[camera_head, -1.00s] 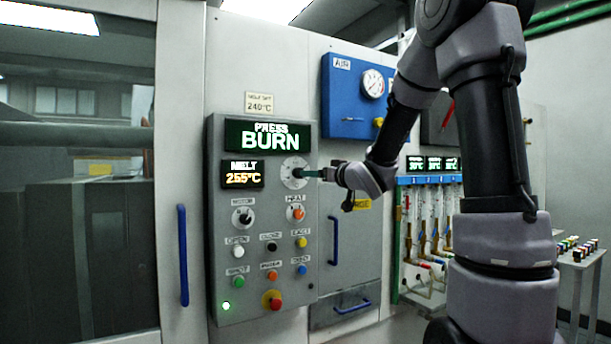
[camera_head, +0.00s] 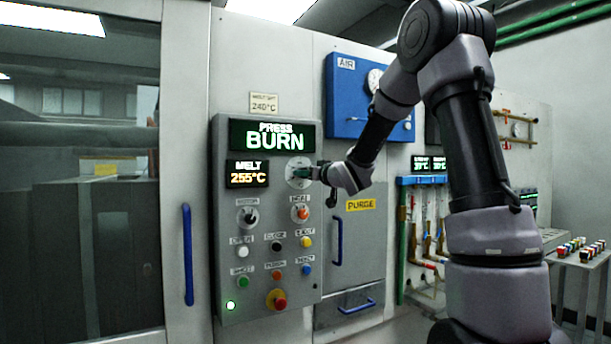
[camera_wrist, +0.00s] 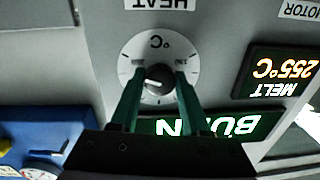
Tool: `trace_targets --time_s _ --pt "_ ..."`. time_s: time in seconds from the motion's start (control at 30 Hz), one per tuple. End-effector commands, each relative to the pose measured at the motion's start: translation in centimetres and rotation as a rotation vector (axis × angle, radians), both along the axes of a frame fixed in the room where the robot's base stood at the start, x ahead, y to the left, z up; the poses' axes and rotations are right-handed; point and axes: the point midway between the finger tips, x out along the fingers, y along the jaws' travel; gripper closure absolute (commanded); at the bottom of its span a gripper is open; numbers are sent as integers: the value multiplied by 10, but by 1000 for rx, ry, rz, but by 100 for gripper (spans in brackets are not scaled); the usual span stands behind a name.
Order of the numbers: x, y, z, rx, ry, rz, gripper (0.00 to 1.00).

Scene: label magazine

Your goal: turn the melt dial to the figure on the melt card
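The melt dial (camera_head: 298,172) is a white round plate on the grey control panel. In the wrist view, which is upside down, its dark knob (camera_wrist: 158,80) has a pale pointer mark. My gripper (camera_wrist: 159,75) has its two green fingers on either side of the knob, apart, with a slim gap showing; contact cannot be made out. In the head view my gripper (camera_head: 306,173) is at the dial and partly covers it. The melt card (camera_head: 264,103) above the panel reads 240°C. The melt display (camera_head: 247,174) reads 255°C and also shows in the wrist view (camera_wrist: 275,77).
A display (camera_head: 272,136) above the dial reads PRESS BURN. A blue door handle (camera_head: 337,241) and blue air panel (camera_head: 345,95) are at the right.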

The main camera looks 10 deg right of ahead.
Motion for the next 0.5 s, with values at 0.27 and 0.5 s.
trace_targets --time_s 0.27,0.5 --pt "0 0 0 -7 -3 1 100" --pt "0 0 0 -81 -26 0 100"
